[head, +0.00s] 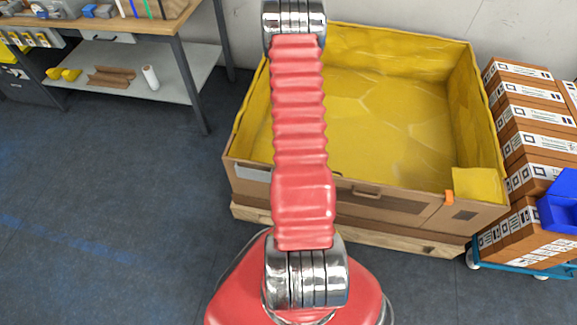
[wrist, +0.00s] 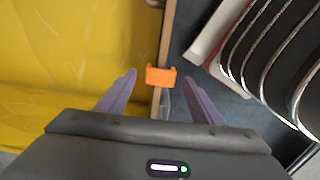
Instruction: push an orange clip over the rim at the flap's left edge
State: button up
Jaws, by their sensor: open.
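In the wrist view an orange clip (wrist: 160,76) sits across the box rim (wrist: 168,30), level with my fingertips. My gripper (wrist: 160,80) is open, with one purple finger on the yellow-lined side and one on the floor side. The clip lies between the tips with gaps on both sides; how far down over the rim it sits is unclear. In the head view an orange clip (head: 449,197) is on the front wall's right part, at the edge of a flap (head: 470,214). I cannot tell whether both views show the same clip. My arm hides part of the front wall there.
The large cardboard box (head: 375,210) with yellow lining stands on a wooden pallet (head: 350,235). Stacked brown cartons (head: 535,140) and a blue bin (head: 560,205) are close on its right. A workbench (head: 110,25) stands at left. The floor between is clear.

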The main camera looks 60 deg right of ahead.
notch_tip(320, 180, up, 11)
jog(key=shift+r, duration=0.15)
dwell(0.4)
dwell(1.0)
jog(key=s+a+r+m+t, duration=0.2)
jog(key=a+r+m+t, duration=0.2)
jog(key=a+r, duration=3.3)
jog(key=shift+a+m+t, duration=0.3)
jog(key=shift+a+t, duration=0.05)
jog(key=shift+t, duration=0.45)
jog(key=shift+c, duration=0.4)
